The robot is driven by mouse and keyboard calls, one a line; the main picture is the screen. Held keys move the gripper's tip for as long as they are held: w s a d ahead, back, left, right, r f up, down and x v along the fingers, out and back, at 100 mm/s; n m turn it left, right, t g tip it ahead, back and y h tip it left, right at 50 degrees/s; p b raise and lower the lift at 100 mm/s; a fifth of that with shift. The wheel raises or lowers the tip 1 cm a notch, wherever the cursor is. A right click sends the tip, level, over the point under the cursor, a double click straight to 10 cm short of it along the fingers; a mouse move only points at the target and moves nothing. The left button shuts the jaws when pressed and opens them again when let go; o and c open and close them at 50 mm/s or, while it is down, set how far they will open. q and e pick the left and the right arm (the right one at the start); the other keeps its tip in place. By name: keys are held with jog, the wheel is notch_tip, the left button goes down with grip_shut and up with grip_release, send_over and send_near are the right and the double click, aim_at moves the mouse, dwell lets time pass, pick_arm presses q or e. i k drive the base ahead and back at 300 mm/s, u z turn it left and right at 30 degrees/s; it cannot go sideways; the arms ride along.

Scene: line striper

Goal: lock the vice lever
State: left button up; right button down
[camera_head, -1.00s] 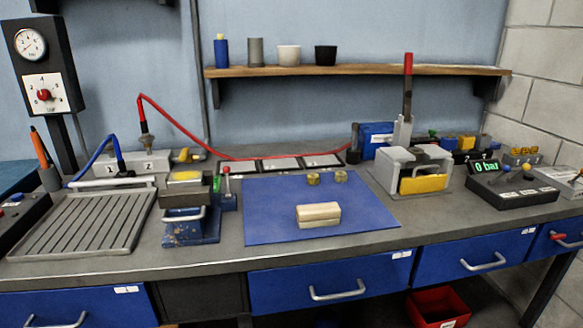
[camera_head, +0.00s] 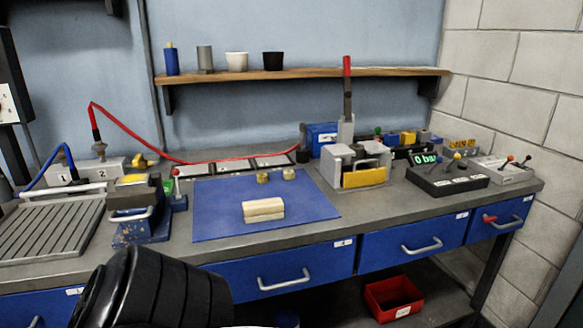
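The vice (camera_head: 140,222) with a blue base stands on the bench left of the blue mat, with a yellow block (camera_head: 133,180) at its top. A small upright lever with a red knob (camera_head: 177,174) stands at its right side; I cannot tell its lock state. A taller upright lever with a red grip (camera_head: 347,67) rises from the grey fixture (camera_head: 340,168) at the right of the mat. A black ribbed part of my own arm shows at the bottom left, below the vice. Neither gripper's fingers show.
The blue mat (camera_head: 220,205) holds a wooden block (camera_head: 263,210) and two small brass pieces (camera_head: 262,178). A ribbed tray (camera_head: 50,232) lies left of the vice. A red hose (camera_head: 135,125) runs behind. A control box reading 0 bar (camera_head: 440,183) stands right.

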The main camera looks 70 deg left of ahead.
aim_at(176, 172)
jog(key=z, duration=0.5)
jog(key=k, duration=1.65)
jog(key=u, duration=0.5)
